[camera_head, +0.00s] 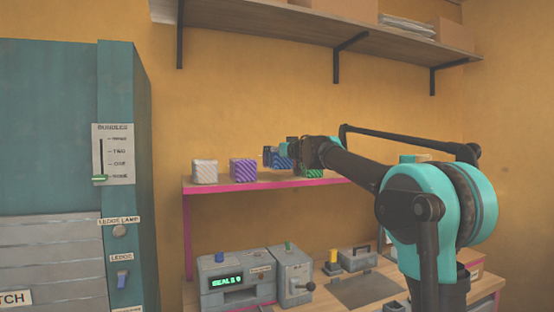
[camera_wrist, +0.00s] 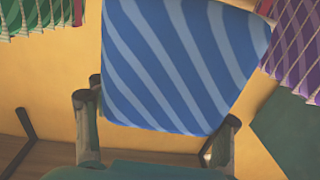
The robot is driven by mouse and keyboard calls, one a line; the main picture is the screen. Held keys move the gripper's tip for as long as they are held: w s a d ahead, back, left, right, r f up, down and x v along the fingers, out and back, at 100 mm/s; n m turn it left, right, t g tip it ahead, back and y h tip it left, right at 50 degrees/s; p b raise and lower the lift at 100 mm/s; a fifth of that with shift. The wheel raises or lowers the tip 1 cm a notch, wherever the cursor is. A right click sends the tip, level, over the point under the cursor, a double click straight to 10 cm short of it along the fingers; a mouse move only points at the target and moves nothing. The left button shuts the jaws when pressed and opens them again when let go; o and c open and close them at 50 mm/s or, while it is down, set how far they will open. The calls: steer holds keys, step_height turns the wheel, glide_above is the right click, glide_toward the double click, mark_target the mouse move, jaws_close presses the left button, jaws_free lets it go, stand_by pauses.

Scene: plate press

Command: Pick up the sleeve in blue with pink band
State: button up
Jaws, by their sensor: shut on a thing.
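A blue sleeve with pale blue diagonal stripes (camera_wrist: 180,60) fills the middle of the wrist view, between the fingers of my gripper (camera_wrist: 155,118). The fingers are shut on its two sides. In the head view the blue sleeve (camera_head: 283,163) is at the pink-edged shelf, between a purple striped one and a green one, partly covered by my gripper (camera_head: 284,152). I see no pink band on the visible face. I cannot tell whether it touches the shelf.
A purple striped block (camera_head: 243,170) and a white one (camera_head: 204,172) stand to the left on the pink-edged shelf (camera_head: 222,187). A green striped block (camera_head: 312,171) is close on the right. A wooden shelf (camera_head: 300,22) hangs above; machines (camera_head: 235,280) stand below.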

step_height(320, 180, up, 16)
stand_by(0.3)
